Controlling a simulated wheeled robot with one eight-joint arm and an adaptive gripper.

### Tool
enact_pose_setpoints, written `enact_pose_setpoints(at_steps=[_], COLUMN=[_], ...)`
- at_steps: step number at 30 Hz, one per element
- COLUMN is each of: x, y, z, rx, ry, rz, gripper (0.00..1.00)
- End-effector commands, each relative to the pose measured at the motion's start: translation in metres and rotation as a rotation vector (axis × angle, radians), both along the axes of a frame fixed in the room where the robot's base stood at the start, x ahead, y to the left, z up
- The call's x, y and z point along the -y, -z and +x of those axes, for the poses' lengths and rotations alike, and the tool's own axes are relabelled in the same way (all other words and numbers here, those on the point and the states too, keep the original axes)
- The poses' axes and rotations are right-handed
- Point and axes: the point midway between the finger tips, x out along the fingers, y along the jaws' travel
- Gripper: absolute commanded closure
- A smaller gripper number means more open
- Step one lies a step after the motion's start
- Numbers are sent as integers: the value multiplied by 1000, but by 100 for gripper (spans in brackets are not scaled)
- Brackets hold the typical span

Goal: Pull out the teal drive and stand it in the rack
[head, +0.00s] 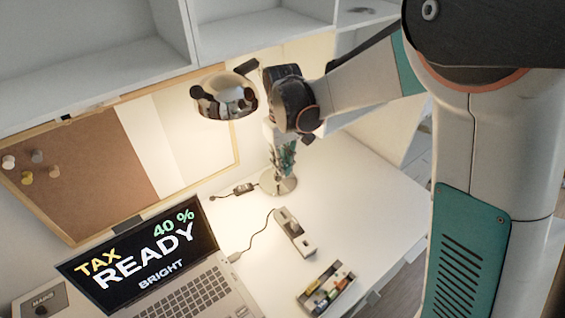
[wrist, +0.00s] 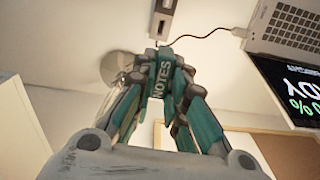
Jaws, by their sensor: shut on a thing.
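My gripper (head: 287,166) points down near the lamp stand, at the back of the white desk. In the wrist view my gripper (wrist: 162,58) is shut on a teal drive (wrist: 161,80) marked NOTES. In the head view I cannot tell the drive from the teal fingers. The grey hub (head: 294,232) lies on the desk in front of the gripper; it also shows in the wrist view (wrist: 164,16), beyond the fingertips. The drive looks apart from it. The rack (head: 310,301) stands at the desk's front, holding several small coloured drives.
A lamp with a shiny head (head: 223,97) and round base (head: 277,183) stands close to my gripper. A laptop (head: 135,258) reads TAX READY, 40 %, BRIGHT, and a cable (head: 258,235) joins it to the hub. A corkboard (head: 80,165) and shelves (head: 90,45) are behind. The desk's right is clear.

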Motion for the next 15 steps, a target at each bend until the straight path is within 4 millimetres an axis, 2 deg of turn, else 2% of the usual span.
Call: enact_pose_setpoints(at_steps=[15], x=[0], y=[-20], z=[0], rx=[0], ry=[0], rz=[0], gripper=[100])
